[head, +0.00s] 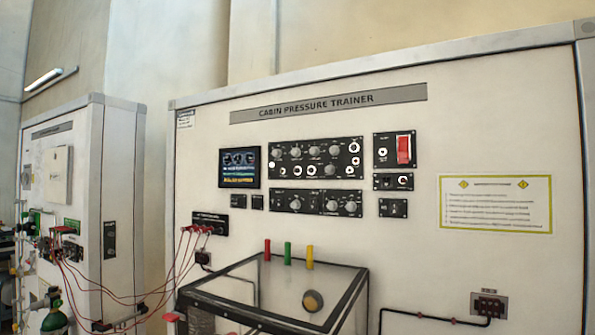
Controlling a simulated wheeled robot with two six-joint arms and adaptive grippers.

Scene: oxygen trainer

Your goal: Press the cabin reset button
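The cabin pressure trainer panel (300,95) is a large white upright board. A black switch plate at its right carries a large red rocker (403,150) and a small round control (382,152). Below it are a small black plate with a round control (393,181) and another small plate (393,208). Two wider black plates with several knobs (318,158) stand left of these. The labels are too small to read, so I cannot tell which control is the cabin reset button. Neither of my grippers is in view.
A clear-walled box with a dark frame (352,290) stands before the panel, with red, green and yellow posts (287,253) above it. Red hoses (180,265) run left to a second white cabinet (118,170). A screen (239,168) and a yellow-bordered notice (494,204) are on the panel.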

